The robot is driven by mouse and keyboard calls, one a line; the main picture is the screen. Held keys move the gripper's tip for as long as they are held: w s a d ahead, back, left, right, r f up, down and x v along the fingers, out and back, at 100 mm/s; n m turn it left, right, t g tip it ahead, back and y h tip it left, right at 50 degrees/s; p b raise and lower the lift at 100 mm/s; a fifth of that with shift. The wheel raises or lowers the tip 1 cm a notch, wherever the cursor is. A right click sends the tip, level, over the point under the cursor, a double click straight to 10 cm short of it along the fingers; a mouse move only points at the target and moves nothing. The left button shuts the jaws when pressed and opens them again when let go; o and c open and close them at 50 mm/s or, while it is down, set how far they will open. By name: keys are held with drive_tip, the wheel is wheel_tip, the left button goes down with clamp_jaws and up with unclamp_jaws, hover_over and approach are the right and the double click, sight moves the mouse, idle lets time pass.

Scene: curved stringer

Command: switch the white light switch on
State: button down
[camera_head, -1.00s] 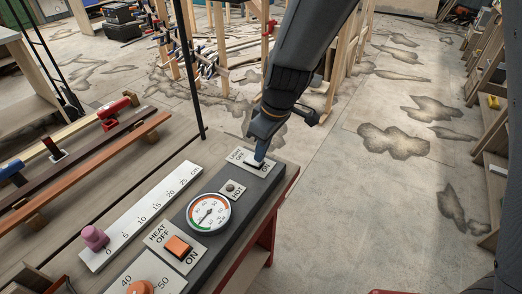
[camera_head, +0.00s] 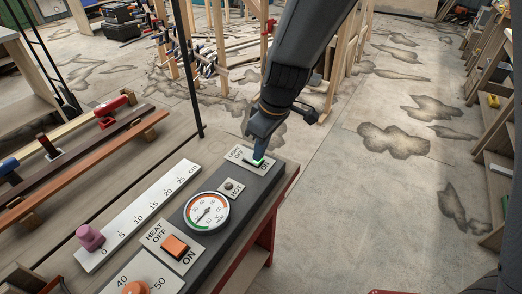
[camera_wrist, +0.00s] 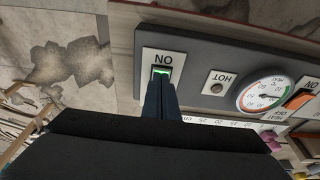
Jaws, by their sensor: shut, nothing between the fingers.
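The light switch (camera_head: 254,161) sits on a pale plate at the far end of the dark control panel. It shows a green glow, and the wrist view also shows it lit green (camera_wrist: 160,72) beside the word ON. My gripper (camera_head: 260,152) is shut and empty, pointing down at the switch. In the wrist view its closed fingertips (camera_wrist: 159,86) are at the switch's edge and cover part of it. I cannot tell whether they touch it.
The panel (camera_head: 222,240) also carries a small HOT lamp (camera_head: 228,186), a round gauge (camera_head: 207,211), an orange HEAT switch (camera_head: 175,245) and an orange knob (camera_head: 137,288). A ruler with a pink knob (camera_head: 90,237) lies to the left. Open floor is on the right.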

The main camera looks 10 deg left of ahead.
drive_tip(key=shift+w+a+r, duration=0.1)
drive_tip(key=shift+a+r, duration=0.05)
drive_tip(key=shift+a, duration=0.25)
drive_tip(key=shift+r, duration=0.1)
drive_tip(key=shift+r+p, duration=0.3)
drive_tip(key=shift+p, duration=0.1)
drive_tip(key=p+v, duration=0.1)
drive_tip(key=v, duration=0.1)
drive_tip(key=p+v, duration=0.1)
drive_tip(key=v, duration=0.1)
drive_tip(key=shift+a+p, duration=0.25)
drive_tip(key=shift+p, duration=0.05)
drive_tip(key=s+d+r+b, duration=0.1)
drive_tip(key=d+r+b, duration=0.2)
drive_tip(key=r, duration=0.5)
drive_tip(key=shift+s+d, duration=0.3)
drive_tip(key=shift+d, duration=0.35)
